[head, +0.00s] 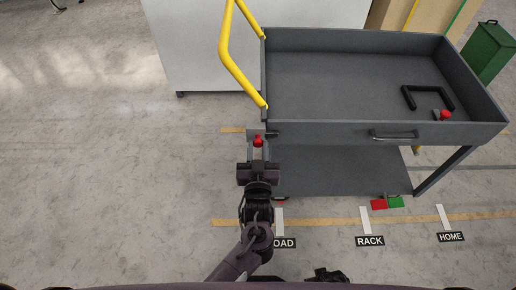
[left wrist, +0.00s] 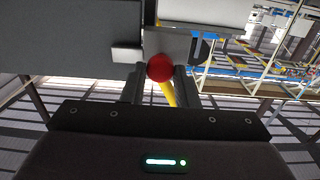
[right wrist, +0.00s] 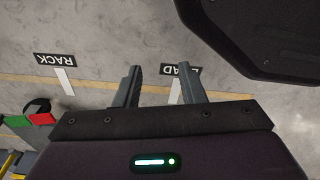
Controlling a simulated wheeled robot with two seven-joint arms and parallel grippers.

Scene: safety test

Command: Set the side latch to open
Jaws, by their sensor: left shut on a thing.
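A grey cart (head: 355,85) stands in the upper right of the head view. The side latch, with a round red knob (head: 258,141), is at its near left corner. My left gripper (head: 258,152) is shut on the red knob, which also shows between the fingers in the left wrist view (left wrist: 159,68). A grey plate sits behind the knob; the latch's own setting cannot be told. My right gripper (right wrist: 160,85) is open and empty above the floor in the right wrist view.
The cart has a yellow handle (head: 236,70) and a drawer-like front pull (head: 394,136). A black bracket (head: 408,97) and another red knob (head: 445,114) are on its top. Red (head: 378,204) and green (head: 396,202) pads sit below. The floor at left is clear.

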